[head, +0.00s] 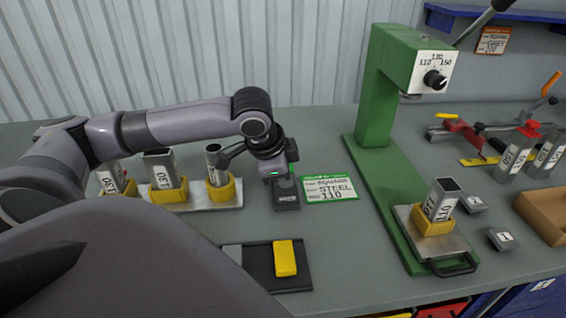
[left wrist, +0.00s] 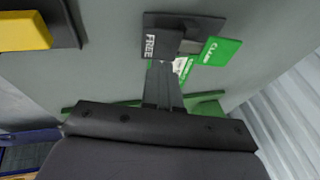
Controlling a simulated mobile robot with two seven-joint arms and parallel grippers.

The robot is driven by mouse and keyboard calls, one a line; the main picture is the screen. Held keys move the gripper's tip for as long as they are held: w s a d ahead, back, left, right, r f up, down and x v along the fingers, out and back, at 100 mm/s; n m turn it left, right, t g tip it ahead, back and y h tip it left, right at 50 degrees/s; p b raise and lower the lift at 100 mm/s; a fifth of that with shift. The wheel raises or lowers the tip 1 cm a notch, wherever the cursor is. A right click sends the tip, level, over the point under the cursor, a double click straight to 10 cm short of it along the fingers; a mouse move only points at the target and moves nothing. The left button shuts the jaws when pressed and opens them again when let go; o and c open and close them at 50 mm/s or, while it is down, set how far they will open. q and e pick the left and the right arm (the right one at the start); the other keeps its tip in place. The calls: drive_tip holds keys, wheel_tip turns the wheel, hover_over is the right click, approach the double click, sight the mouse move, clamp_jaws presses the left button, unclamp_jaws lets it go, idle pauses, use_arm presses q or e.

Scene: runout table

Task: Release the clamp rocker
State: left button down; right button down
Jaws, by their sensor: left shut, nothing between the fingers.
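The clamp rocker (head: 287,204) is a small dark block on the bench, below my left gripper (head: 282,186). In the left wrist view the rocker (left wrist: 163,42) has a dark half lettered FREE and, on the other side, a green part that seems lettered CLAMP. Its tilt is hard to tell. My left gripper (left wrist: 162,66) is shut and empty, its fingertips at the rocker's edge beside the FREE half. Whether they touch it I cannot tell. The gripper hides part of the rocker in the head view. My right gripper is not in view.
A green-edged card reading STEEL 110 (head: 331,190) lies right of the rocker. A green press (head: 379,95) holds a square tube (head: 441,197) in a yellow nest. Several tubes stand in yellow holders at left. A dark tray (head: 262,267) with a yellow block lies in front.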

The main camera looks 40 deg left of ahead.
use_arm(q)
drive_tip(key=v, duration=1)
drive_tip(key=shift+s+d+r+p, duration=0.2)
drive_tip(key=shift+s+r+p, duration=0.1)
drive_tip(key=shift+p, duration=0.15)
